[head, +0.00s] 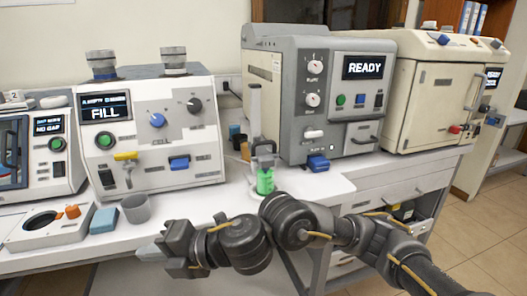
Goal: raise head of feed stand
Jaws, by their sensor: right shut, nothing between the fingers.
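The feed stand (255,108) is a slim pale upright column on the bench, between the white FILL machine and the grey READY machine. Its head seems to be the grey piece (263,149) low on the column, just above a clear vessel with green liquid (265,181). My right gripper (158,256) is shut and empty, in front of the bench's front edge. It is to the left of the stand and nearer to me, apart from it. My right arm passes in front of the bench below the vessel. My left gripper is out of view.
The FILL machine (150,135) and the READY machine (300,95) flank the stand closely. A grey cup (135,208), a blue block (103,220) and a round-holed device (45,228) sit at the front left. A cream cabinet machine (432,95) stands right. Bare bench lies left of the vessel.

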